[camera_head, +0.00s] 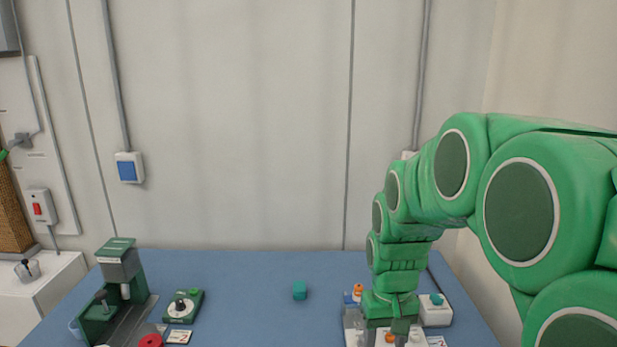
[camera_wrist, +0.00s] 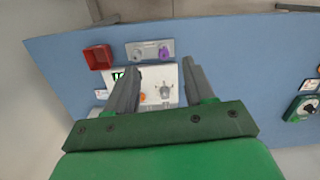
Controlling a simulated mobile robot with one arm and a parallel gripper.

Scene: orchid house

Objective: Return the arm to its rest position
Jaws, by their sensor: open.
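My green arm reaches in from the right in the head view and bends down over the right part of the blue table (camera_head: 250,268). My gripper (camera_head: 388,336) points down there, above a group of small fixtures, and its tips are partly cut off by the lower edge. In the wrist view my gripper (camera_wrist: 160,70) has its two grey fingers apart, with nothing held between them. Beyond the fingers lies a white panel (camera_wrist: 155,73) with an orange part (camera_wrist: 143,97) and a grey knob (camera_wrist: 166,91). I cannot tell how far the fingertips are above it.
A white box (camera_head: 435,317) with a teal knob stands right of my gripper. A green press (camera_head: 118,290) and a dial box (camera_head: 183,307) stand left. The wrist view shows a red bin (camera_wrist: 98,57) and a purple knob (camera_wrist: 164,52).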

